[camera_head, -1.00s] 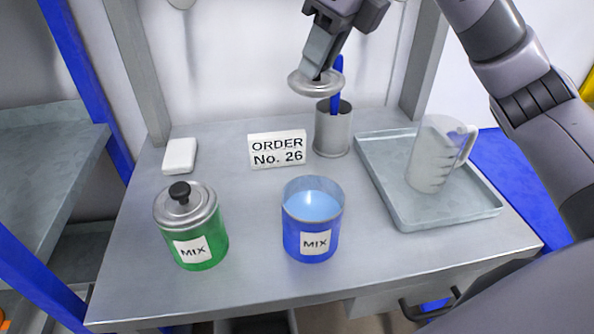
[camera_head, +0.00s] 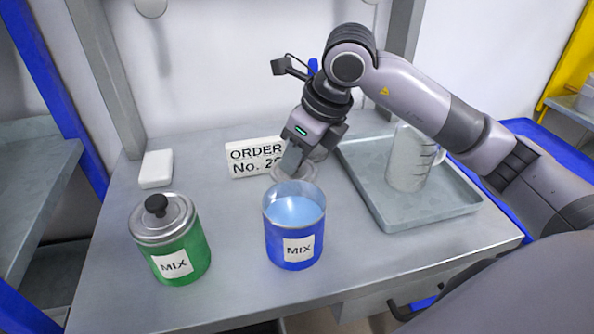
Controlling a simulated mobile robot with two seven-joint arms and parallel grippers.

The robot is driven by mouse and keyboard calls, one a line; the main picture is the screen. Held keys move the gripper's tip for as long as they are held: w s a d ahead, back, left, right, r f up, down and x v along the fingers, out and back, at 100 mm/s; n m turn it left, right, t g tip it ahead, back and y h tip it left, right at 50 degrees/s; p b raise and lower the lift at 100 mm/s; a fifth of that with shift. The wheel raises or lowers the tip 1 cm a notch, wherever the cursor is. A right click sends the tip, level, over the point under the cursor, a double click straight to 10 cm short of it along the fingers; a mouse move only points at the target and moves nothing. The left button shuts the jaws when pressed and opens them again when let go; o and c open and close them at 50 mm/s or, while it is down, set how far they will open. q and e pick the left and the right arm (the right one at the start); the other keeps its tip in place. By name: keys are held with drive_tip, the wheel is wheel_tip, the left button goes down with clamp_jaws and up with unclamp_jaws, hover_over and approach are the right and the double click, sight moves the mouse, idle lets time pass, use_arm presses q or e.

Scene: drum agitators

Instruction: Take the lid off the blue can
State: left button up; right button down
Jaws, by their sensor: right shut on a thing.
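The blue can (camera_head: 294,245) stands upright and open on the table, with light blue liquid showing inside and a MIX label on its front. Its grey metal lid (camera_head: 309,172) is off, low behind the can's far rim and in front of the order sign. My right gripper (camera_head: 291,164) is shut on the lid from above, its fingers pointing down. The lid's near part is hidden by the can, and I cannot tell whether it touches the table. My left gripper is not in view.
A green can (camera_head: 183,255) with its lid on stands to the left. The ORDER sign (camera_head: 252,157) is close behind the lid. A tray (camera_head: 455,204) with a clear jug (camera_head: 409,165) is at the right. A white block (camera_head: 156,169) lies at the back left. The grey cup is mostly hidden.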

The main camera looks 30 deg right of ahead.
sight(298, 172)
drive_tip(key=shift+f, duration=1.9)
drive_tip(key=shift+f+b, duration=0.25)
drive_tip(key=shift+b, duration=0.05)
drive_tip(key=c, duration=0.9)
unclamp_jaws()
drive_tip(key=shift+r, duration=0.1)
